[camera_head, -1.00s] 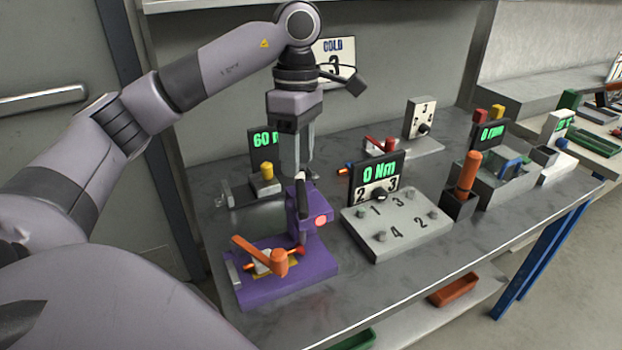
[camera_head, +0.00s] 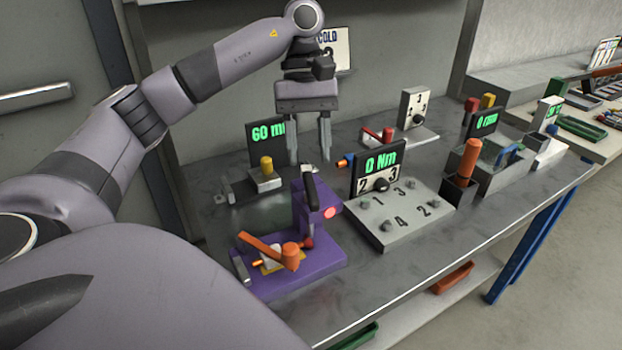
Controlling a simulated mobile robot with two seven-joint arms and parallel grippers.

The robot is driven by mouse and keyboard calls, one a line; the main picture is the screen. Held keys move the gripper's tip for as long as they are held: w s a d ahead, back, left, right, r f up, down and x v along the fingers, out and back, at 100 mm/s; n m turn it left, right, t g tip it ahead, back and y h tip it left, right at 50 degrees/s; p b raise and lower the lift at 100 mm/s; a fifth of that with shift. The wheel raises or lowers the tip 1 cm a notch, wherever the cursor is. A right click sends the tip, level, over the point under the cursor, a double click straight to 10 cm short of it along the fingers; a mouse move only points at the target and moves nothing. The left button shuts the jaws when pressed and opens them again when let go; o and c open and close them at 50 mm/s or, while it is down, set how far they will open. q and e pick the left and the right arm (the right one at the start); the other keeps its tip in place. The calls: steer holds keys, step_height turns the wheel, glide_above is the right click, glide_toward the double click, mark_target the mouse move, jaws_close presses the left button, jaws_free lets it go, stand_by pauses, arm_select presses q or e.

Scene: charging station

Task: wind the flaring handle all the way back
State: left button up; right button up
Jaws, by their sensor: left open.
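A purple fixture (camera_head: 318,243) stands at the front left of the bench. A black handle (camera_head: 309,184) sits near upright on its column, above a red round light. An orange lever (camera_head: 262,246) with a thick orange knob lies low across its base. I cannot tell for certain which of these is the flaring handle. My left gripper (camera_head: 309,161) points down with its two fingers apart and nothing between them. It shows just above and behind the black handle, and no contact is visible. My right gripper is out of view.
A plate with numbered knobs (camera_head: 402,215) and a "0 Nm" display (camera_head: 380,165) stand just right of the purple fixture. A "60" display (camera_head: 267,142) and a yellow-knobbed block (camera_head: 266,172) are behind left. An orange-handled holder (camera_head: 468,165) stands further right.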

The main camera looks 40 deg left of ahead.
mark_target(310, 184)
arm_select(q)
steer(key=shift+x, duration=2.5)
jaws_close()
